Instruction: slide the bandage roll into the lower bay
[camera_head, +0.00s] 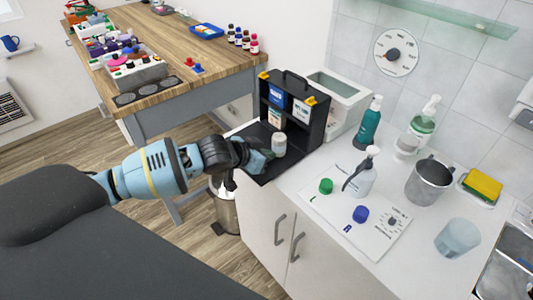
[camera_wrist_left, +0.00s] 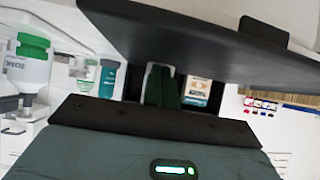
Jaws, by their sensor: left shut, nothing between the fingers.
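The bandage roll (camera_head: 279,145) is a small white cylinder standing upright on the lowered dark flap (camera_head: 263,178) of a black case (camera_head: 318,122). The lower bay (camera_head: 293,133) is the dark opening behind the roll, under the upper compartment; a white and orange box (camera_head: 275,118) stands in it at the left. My left gripper (camera_head: 268,155) is shut and empty, just left of the roll; I cannot tell if it touches. In the left wrist view its dark green fingers (camera_wrist_left: 161,87) partly hide the roll (camera_wrist_left: 152,69), with the box (camera_wrist_left: 197,90) beside it. My right gripper is out of view.
A blue box (camera_head: 277,97) and a white box (camera_head: 301,109) stand in the upper compartment. A clear-lidded white container (camera_head: 345,110) is behind the case. A teal bottle (camera_head: 369,123), spray bottle (camera_head: 363,175) and steel mug (camera_head: 429,180) stand to the right on the white counter.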

